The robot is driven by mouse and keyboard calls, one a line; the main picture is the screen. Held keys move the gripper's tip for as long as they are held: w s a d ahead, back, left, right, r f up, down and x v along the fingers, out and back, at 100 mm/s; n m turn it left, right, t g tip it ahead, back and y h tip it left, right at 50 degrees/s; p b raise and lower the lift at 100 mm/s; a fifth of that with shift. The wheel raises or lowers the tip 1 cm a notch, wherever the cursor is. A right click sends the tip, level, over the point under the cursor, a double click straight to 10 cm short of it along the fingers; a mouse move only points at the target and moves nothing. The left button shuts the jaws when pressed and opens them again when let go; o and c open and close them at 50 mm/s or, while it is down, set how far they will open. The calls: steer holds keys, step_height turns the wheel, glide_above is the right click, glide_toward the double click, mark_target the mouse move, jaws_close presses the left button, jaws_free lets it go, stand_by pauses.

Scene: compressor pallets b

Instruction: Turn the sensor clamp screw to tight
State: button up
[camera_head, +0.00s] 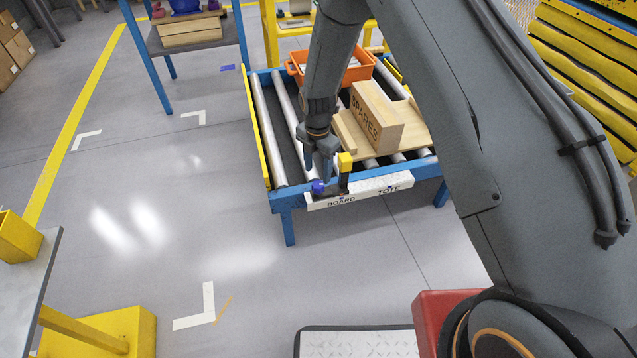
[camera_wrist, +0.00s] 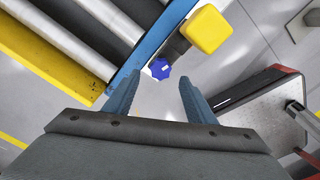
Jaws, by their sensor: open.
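The clamp screw has a blue knob (camera_wrist: 160,68) in the wrist view; it also shows at the conveyor's front rail in the head view (camera_head: 318,186). A yellow sensor block (camera_wrist: 207,30) sits on a dark bracket beside it; the head view shows it just right of the knob (camera_head: 345,162). My gripper (camera_wrist: 158,82) is open, its two fingers apart and nothing between them. In the wrist view the knob appears just beyond the fingertips, about midway between them. In the head view my gripper (camera_head: 321,165) points down at the knob. I cannot tell whether they touch.
A roller conveyor (camera_head: 276,150) with a blue frame carries a wooden SPARES box (camera_head: 378,115) on boards and an orange tote (camera_head: 357,72). A white label strip (camera_head: 360,192) reads BOARD and TOTE. Open grey floor (camera_head: 170,150) lies to the left.

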mark_target(318, 184)
step_height(318, 184, down, 6)
steer(key=shift+r, duration=0.1)
stand_by(0.4)
steer(key=c, duration=1)
